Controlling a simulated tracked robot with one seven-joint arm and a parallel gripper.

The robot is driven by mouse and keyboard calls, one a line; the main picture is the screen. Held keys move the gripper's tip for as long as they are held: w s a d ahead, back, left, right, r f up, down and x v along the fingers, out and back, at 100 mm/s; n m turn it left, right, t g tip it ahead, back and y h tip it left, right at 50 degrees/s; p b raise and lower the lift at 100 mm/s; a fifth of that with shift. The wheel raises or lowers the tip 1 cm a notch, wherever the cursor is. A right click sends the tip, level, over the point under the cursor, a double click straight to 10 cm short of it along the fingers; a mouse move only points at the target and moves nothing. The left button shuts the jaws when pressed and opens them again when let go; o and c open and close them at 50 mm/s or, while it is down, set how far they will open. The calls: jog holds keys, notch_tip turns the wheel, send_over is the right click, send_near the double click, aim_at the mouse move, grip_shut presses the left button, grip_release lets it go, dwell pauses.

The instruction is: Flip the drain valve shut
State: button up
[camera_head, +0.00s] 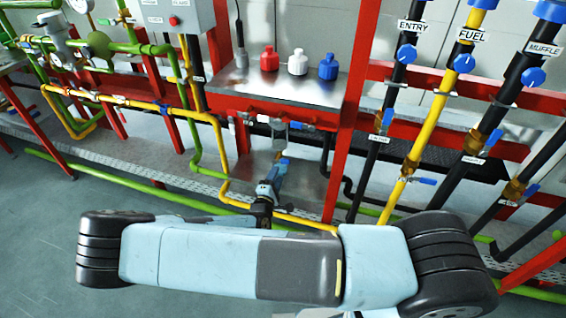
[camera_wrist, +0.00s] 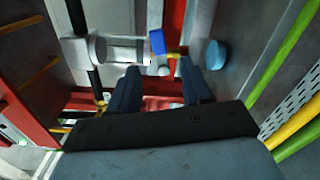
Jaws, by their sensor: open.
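No label reading "drain" is legible, so I cannot be sure which valve is the drain valve. The closest candidate is a small valve with a blue lever (camera_wrist: 157,42) on the piping under the steel table; in the head view a blue lever (camera_head: 298,125) shows there. A clear cylinder (camera_wrist: 128,50) and a white fitting sit beside it in the wrist view. My gripper (camera_head: 280,167) is below this piping. In the wrist view my gripper (camera_wrist: 158,70) has its two fingers apart, with nothing held. The lever appears just beyond the fingertips; contact cannot be told.
A steel table (camera_head: 220,88) carries red, white and blue bottles. A red post (camera_head: 350,110) stands to the right. Yellow pipe (camera_head: 224,150) and green pipes run left and below. Labelled pipes with blue valves, including the yellow fuel pipe (camera_head: 440,95), stand at right.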

aim_at(283, 163)
jog(key=x, duration=0.9)
jog(key=shift+c, duration=0.4)
